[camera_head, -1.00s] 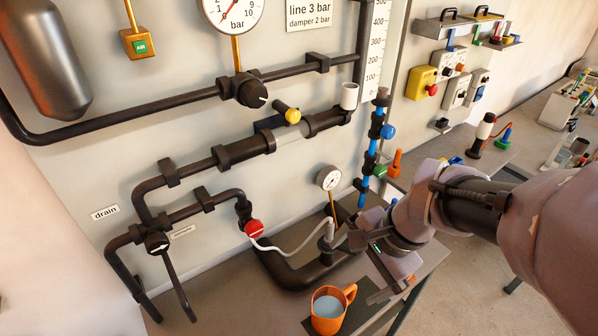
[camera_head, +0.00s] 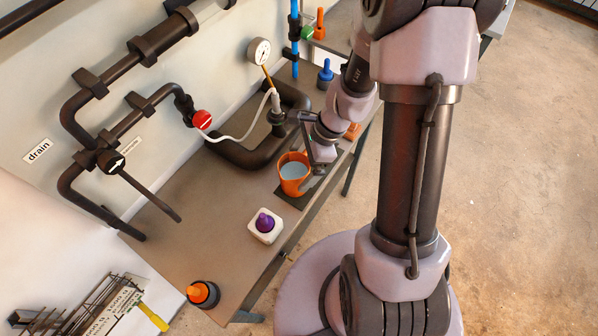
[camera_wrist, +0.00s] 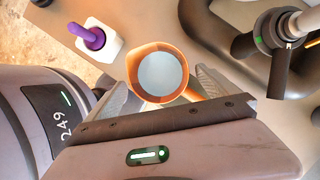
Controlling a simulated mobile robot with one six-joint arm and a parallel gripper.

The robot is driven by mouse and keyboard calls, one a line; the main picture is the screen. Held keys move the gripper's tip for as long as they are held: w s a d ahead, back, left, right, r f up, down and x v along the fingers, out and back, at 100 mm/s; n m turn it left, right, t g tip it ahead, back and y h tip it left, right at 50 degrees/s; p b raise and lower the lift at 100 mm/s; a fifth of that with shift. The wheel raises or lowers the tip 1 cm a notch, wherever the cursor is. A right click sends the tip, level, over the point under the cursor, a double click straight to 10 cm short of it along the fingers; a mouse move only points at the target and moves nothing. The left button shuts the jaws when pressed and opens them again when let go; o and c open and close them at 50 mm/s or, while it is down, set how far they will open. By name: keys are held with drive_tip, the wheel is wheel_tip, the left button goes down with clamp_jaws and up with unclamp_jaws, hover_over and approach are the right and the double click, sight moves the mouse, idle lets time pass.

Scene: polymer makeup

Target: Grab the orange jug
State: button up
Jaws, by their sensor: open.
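The orange jug (camera_head: 292,176) stands upright on a dark mat (camera_head: 291,202) on the bench, with a pale bluish-grey liquid or surface inside. In the wrist view the jug (camera_wrist: 178,53) shows from above, just ahead of my gripper. My gripper (camera_head: 309,160) is at the jug's right side in the head view, and its wrist hides the handle side there. In the wrist view my gripper (camera_wrist: 162,92) is open, with one finger on each side of the jug's near part. I cannot tell whether the fingers touch it.
A white block with a purple knob (camera_head: 265,225) stands near the jug, close to the bench's front edge. Dark pipes (camera_head: 240,155), a white hose (camera_head: 240,128) and a gauge (camera_head: 259,51) lie behind it. An orange-and-black item (camera_head: 203,294) is at the near corner.

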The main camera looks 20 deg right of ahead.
drive_tip(key=x, duration=0.2)
drive_tip(key=shift+w+a+f+b, duration=0.1)
drive_tip(key=shift+a+f+b, duration=0.05)
drive_tip(key=shift+f+b, duration=0.2)
drive_tip(key=shift+r, duration=0.15)
